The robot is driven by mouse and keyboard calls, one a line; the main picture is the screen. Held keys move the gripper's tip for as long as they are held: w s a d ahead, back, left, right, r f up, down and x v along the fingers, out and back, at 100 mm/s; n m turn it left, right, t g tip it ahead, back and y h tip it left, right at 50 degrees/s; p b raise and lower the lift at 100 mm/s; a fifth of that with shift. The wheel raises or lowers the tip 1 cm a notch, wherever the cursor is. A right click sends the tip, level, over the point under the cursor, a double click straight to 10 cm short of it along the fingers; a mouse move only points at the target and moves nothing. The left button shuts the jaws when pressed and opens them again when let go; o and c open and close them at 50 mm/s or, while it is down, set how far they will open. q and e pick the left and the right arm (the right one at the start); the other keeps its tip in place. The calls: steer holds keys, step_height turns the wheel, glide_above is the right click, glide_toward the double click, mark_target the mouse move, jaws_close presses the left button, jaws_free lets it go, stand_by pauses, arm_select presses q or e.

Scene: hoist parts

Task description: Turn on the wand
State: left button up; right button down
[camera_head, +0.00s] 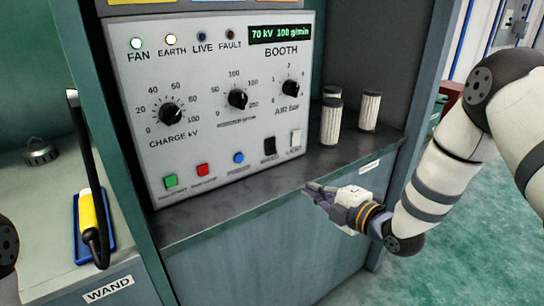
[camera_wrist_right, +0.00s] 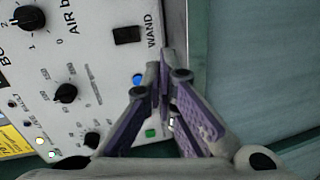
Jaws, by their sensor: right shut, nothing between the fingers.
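The control panel (camera_head: 215,110) stands in a booth, with a black rocker switch (camera_head: 270,147) low on its right and a white rocker (camera_head: 295,139) beside it. In the right wrist view the black switch (camera_wrist_right: 126,35) has the label WAND next to it. The spray wand (camera_head: 90,220), yellow and black, rests at a blue tray (camera_head: 80,258) on the left counter. My right gripper (camera_head: 312,190) is shut and empty, in front of the shelf edge, below and right of the switches and apart from them. Its closed fingers (camera_wrist_right: 165,72) also show in the right wrist view. My left gripper is out of view.
Green (camera_head: 170,181), red (camera_head: 203,170) and blue (camera_head: 238,157) buttons line the panel's lower part, below several knobs. FAN and EARTH lamps are lit; LIVE and FAULT look dark. Ribbed cylinders (camera_head: 331,121) stand on the shelf (camera_head: 240,200) right of the panel.

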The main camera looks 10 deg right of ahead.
mark_target(273, 154)
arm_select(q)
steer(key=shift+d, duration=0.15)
arm_select(e)
steer(key=w+r, duration=0.1)
steer(key=r+n, duration=0.1)
steer(key=shift+w+d+r+n+y, duration=0.1)
steer(key=shift+w+r+n+y, duration=0.2)
steer(key=shift+w+y, duration=0.1)
steer(key=shift+s, duration=0.1)
steer(key=shift+t, duration=0.3)
steer(key=b+x, duration=0.1)
steer(key=x, duration=0.3)
steer(key=b+x, duration=0.1)
steer(key=x, duration=0.4)
steer(key=b+x, duration=0.1)
steer(key=x, duration=0.3)
steer(key=shift+w+f, duration=0.3)
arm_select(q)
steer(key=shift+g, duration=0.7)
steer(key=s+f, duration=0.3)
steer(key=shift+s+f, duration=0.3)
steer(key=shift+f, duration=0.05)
arm_select(e)
steer(key=shift+w+r, duration=0.15)
steer(key=shift+w, duration=0.05)
